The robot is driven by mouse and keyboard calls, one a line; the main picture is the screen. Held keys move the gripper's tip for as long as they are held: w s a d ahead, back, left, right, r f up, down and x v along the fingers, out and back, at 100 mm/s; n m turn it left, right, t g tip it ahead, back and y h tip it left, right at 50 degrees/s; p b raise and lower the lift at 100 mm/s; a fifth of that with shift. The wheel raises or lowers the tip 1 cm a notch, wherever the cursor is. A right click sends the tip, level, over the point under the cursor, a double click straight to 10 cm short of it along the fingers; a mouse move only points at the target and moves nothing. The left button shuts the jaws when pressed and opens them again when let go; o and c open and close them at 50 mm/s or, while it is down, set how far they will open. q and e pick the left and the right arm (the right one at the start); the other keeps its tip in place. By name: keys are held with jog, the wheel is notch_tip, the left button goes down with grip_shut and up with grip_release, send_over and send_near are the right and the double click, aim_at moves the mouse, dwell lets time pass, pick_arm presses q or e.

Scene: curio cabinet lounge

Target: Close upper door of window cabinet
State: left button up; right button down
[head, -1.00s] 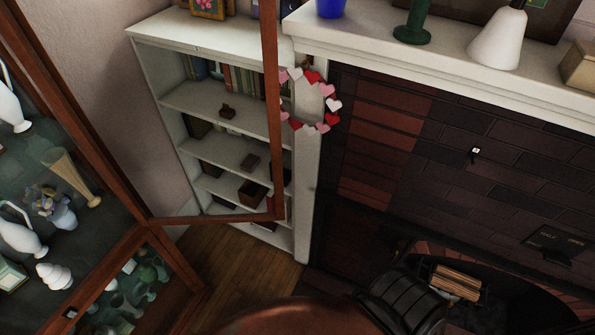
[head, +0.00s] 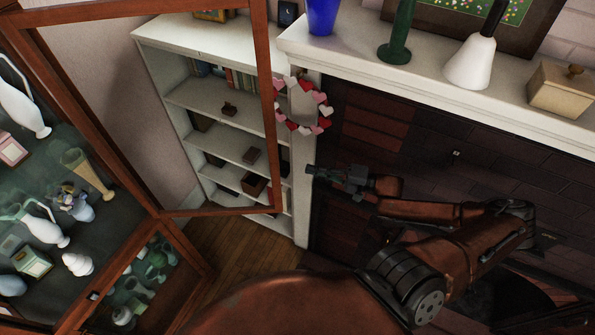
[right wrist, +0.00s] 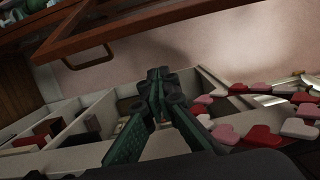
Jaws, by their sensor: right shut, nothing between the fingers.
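The window cabinet (head: 206,272) stands at the left of the head view, with glassware behind its panes. Its upper door (head: 268,110), a brown wooden frame, stands open in front of the white bookshelf. In the right wrist view the door (right wrist: 135,28) crosses the top, with a curved handle (right wrist: 88,60) on it. My right gripper (head: 314,171) is shut and empty, to the right of the door's free edge and apart from it in the head view. Its green fingers (right wrist: 157,78) point towards the door in the wrist view. My left gripper is not in view.
A white bookshelf (head: 205,47) stands behind the door. A heart garland (head: 325,110) hangs beside the mantel (head: 440,72), which holds a blue vase (head: 322,16), a white bell-shaped object (head: 468,62) and a box (head: 560,90). The brick fireplace is behind my right arm.

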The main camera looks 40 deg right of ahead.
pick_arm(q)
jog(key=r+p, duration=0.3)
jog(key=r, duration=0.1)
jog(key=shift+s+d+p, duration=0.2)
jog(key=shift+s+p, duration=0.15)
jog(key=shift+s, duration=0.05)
pick_arm(e)
jog(key=w+a, duration=0.4)
jog(key=a, duration=0.3)
jog(key=shift+w+a, duration=0.15)
jog(key=shift+w, duration=0.25)
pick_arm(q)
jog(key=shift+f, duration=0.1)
pick_arm(e)
jog(key=shift+f, duration=0.1)
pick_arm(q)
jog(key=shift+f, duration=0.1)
pick_arm(e)
jog(key=shift+a, duration=0.25)
